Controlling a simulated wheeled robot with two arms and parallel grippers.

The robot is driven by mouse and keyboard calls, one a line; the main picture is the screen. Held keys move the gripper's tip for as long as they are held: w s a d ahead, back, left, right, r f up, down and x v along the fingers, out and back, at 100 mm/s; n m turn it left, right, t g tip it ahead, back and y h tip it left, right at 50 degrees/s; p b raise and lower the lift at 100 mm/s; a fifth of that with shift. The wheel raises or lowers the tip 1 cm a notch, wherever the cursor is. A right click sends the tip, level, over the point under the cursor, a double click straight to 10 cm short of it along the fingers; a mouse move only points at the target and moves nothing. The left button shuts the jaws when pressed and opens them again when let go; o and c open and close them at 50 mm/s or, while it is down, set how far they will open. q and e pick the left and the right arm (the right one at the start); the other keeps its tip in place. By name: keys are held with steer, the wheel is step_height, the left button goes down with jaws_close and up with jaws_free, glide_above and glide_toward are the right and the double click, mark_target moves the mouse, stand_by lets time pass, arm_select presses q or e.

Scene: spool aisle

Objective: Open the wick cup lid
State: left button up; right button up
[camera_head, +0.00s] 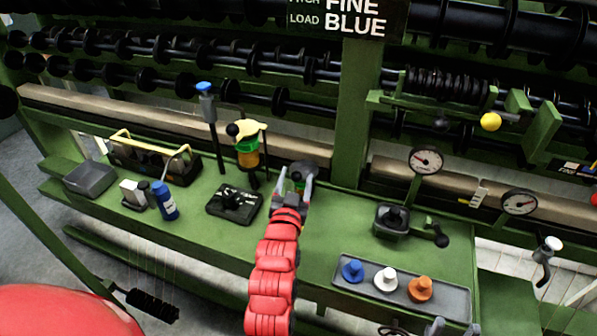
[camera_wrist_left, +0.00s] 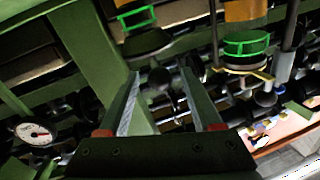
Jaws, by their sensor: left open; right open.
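My left gripper (camera_head: 294,182) is open at the end of the red arm, over the back of the green bench. A small cup with a dark grey top (camera_head: 302,168) stands just behind its fingers and is partly hidden; I take it as the wick cup. In the left wrist view, a cup with a green ring (camera_wrist_left: 136,19) and a dark round cap (camera_wrist_left: 147,45) lies just beyond the open fingers (camera_wrist_left: 160,72). I cannot tell whether the fingers touch it; its lid looks closed. My right gripper (camera_head: 455,328) shows only fingertips at the bottom edge, apart.
An amber cup with a yellow top (camera_head: 248,146) stands left of my left gripper, near a blue-topped post (camera_head: 207,105). A black block (camera_head: 234,203) lies before it. A tray (camera_head: 350,295) with coloured knobs, a black crank unit (camera_head: 393,220) and gauges (camera_head: 426,160) are right.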

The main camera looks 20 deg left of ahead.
mark_target(298, 168)
arm_select(q)
steer(key=shift+w+a, duration=0.15)
steer(key=shift+w, duration=0.9)
steer(key=shift+w+a, duration=0.15)
steer(key=shift+w, duration=0.9)
steer(key=shift+c, duration=0.3)
jaws_close()
